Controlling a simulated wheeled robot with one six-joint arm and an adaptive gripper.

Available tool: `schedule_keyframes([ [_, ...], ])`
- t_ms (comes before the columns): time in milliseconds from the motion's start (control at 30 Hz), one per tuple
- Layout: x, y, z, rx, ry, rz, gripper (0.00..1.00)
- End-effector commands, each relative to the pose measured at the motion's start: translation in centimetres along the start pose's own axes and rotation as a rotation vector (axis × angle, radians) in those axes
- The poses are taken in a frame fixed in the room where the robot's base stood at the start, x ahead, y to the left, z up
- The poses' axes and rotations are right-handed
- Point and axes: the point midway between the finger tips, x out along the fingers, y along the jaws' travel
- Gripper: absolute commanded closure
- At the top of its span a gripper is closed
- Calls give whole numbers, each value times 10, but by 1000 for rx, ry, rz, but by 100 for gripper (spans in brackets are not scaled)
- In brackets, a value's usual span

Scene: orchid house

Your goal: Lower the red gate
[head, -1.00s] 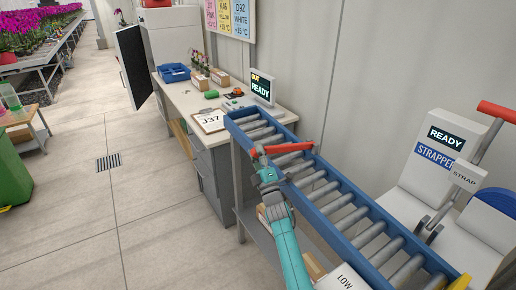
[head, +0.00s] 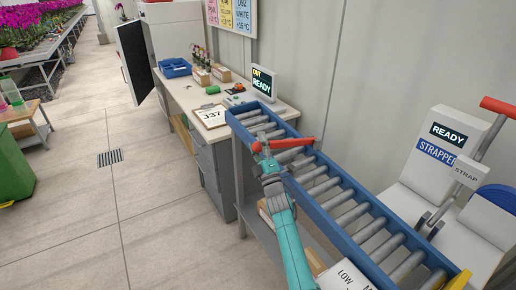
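The red gate (head: 292,143) is a red bar running across the blue-framed roller conveyor (head: 345,190), near its far end. It looks roughly level, with its right end by the conveyor's wall-side rail. I cannot tell its exact height above the rollers. My gripper (head: 262,152) is at the left end of the bar, over the near rail, reached by my teal arm from below. The fingers overlap the bar's end in the picture and are small and dark. I cannot tell whether they touch it or are closed on it.
A display reading OUT READY (head: 262,84) stands beyond the conveyor's far end, on a bench with a clipboard marked J37 (head: 211,116). A strapper machine (head: 443,140) with a red-handled lever (head: 498,107) stands at the right. The tiled floor (head: 110,215) at left is open.

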Motion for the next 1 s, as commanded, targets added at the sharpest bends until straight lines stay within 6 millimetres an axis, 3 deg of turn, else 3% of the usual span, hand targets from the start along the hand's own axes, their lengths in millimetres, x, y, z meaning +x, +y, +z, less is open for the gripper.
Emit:
schedule_keyframes([
  [200,22,35,-8,-1,3,5,35],
  [400,36,58,-13,-1,2,2,35],
  [1000,39,66,-15,1,0,0,35],
])
